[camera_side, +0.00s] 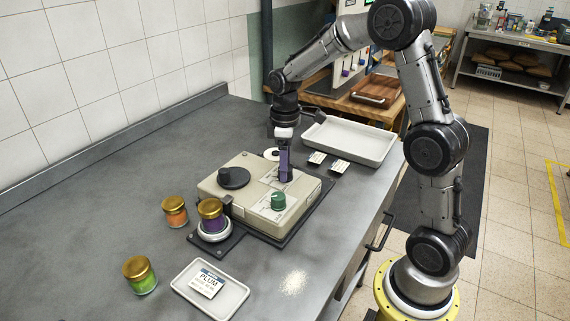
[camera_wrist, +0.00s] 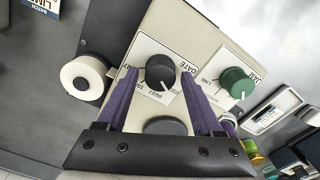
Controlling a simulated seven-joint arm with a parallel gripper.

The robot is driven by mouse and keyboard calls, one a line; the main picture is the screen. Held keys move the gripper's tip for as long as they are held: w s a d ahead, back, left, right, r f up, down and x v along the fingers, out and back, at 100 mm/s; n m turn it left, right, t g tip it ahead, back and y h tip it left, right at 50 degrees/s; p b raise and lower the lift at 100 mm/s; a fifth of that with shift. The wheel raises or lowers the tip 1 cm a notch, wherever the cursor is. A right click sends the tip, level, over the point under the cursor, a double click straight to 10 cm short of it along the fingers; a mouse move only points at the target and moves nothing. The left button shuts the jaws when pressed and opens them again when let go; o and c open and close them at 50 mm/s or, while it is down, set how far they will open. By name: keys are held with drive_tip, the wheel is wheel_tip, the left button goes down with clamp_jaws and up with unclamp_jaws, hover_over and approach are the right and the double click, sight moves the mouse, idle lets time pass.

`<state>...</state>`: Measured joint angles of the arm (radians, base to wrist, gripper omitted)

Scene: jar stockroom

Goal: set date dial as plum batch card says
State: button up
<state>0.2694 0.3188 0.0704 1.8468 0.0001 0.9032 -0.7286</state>
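The machine's black date dial (camera_wrist: 160,72) sits on a white plate lettered DATE. My gripper (camera_wrist: 158,74) is open, with one purple finger on each side of the dial and a gap visible on both sides. In the side view, my gripper (camera_side: 285,177) points down over the back right of the beige machine (camera_side: 240,212) and hides the date dial. The PLUM card (camera_side: 208,283) lies on a small white tray at the front; its smaller lines are too small to read. The dial's plate lettering is partly legible, but I cannot tell its setting for sure.
A green dial (camera_side: 278,201) and a large dark knob (camera_side: 234,178) are on the machine. A purple jar (camera_side: 210,213) stands on its round pad. An orange jar (camera_side: 174,211) and a green jar (camera_side: 140,275) stand left. A white roll (camera_wrist: 84,79) and batch cards (camera_side: 317,158) lie behind.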

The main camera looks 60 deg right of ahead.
clamp_jaws()
drive_tip(key=shift+m, duration=0.3)
drive_tip(key=m, duration=0.3)
drive_tip(key=shift+m, duration=0.3)
drive_tip(key=m, duration=0.3)
drive_tip(key=shift+m, duration=0.4)
drive_tip(key=m, duration=0.4)
drive_tip(key=shift+m, duration=2)
